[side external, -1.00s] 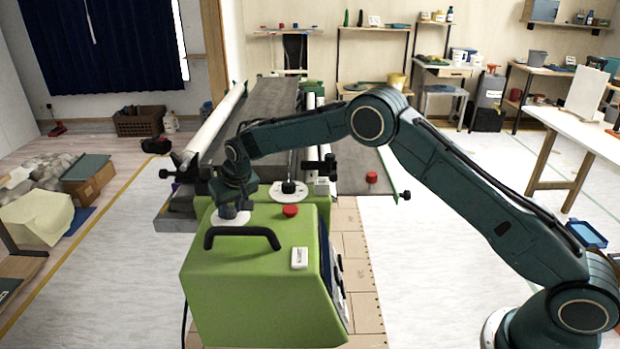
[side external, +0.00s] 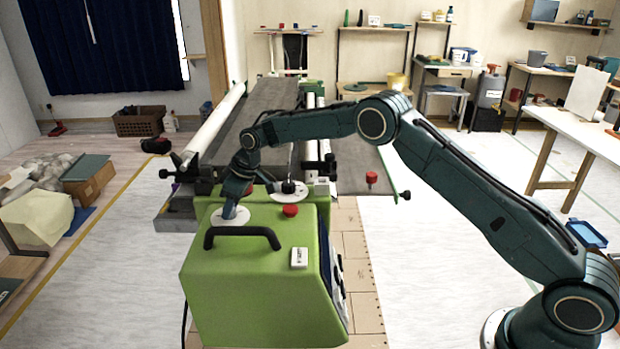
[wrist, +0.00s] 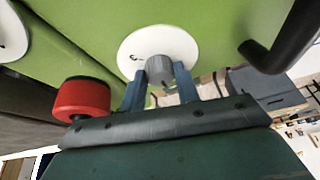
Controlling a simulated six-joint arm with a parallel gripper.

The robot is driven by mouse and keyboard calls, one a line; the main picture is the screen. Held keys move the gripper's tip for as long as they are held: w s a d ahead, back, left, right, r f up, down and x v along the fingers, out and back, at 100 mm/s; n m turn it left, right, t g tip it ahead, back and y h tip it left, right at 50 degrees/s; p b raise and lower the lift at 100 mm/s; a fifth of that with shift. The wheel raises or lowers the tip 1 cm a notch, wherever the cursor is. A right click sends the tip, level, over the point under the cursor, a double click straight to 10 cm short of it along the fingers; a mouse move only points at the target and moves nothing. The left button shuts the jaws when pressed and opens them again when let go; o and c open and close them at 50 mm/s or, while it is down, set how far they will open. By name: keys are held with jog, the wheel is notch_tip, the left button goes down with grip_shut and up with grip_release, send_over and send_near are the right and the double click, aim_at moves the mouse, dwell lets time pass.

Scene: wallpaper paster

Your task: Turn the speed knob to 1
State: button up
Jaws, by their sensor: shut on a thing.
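The green paster machine (side external: 250,275) stands in the middle of the side view. On its top is a white dial plate (side external: 240,219) with a grey knob; in the wrist view the grey knob (wrist: 172,70) stands on the white dial plate (wrist: 137,44). My gripper (wrist: 160,82) is shut on this knob, one blue finger on each side. It also shows over the plate in the side view (side external: 232,212). The dial's markings are mostly hidden, so I cannot read its setting. A second dial with a black knob (side external: 288,187) sits farther back.
A black handle (side external: 243,235) stands up in front of the dial. A white switch label (side external: 299,258) lies near the machine's right edge.

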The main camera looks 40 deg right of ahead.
dwell(0.3)
jog(key=o, duration=1)
jog(key=shift+c, duration=0.2)
jog(key=shift+r, duration=0.15)
jog(key=v, duration=1.3)
jog(key=shift+r, duration=0.3)
jog(key=shift+d+r, duration=0.1)
